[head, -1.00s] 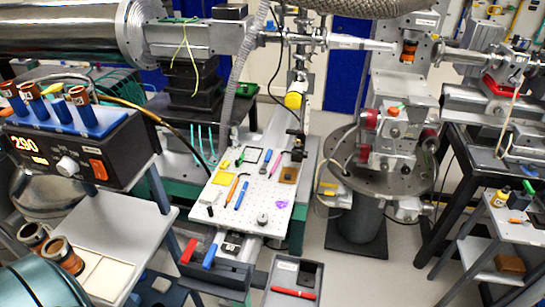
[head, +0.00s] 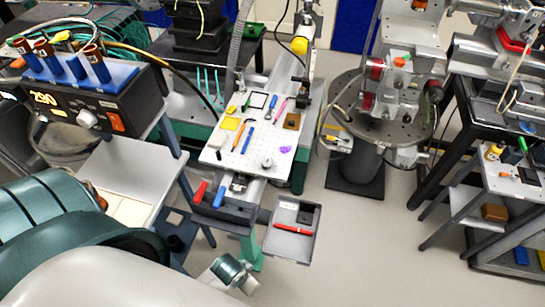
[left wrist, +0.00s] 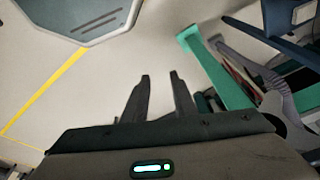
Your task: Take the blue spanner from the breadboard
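The white breadboard (head: 213,156) is at the centre of the head view, covered with small tools. A slim blue tool, which looks like the blue spanner (head: 248,139), lies flat on it, right of an orange tool. Its ends are too small to make out. My left gripper (left wrist: 160,82) shows in the left wrist view, its two dark fingers apart with nothing between them, above pale floor. Neither the breadboard nor the spanner can be made out in that view. In the head view my left arm enters at the lower left, short of the breadboard. My right gripper is not in view.
An orange tool (head: 238,132), a grey-blue tool (head: 268,115) and a pink tool (head: 280,104) lie near the spanner. Red (head: 200,192) and blue (head: 219,196) handles stick up before the board. A grey tray (head: 283,246) holds a red pen. Floor right of it is clear.

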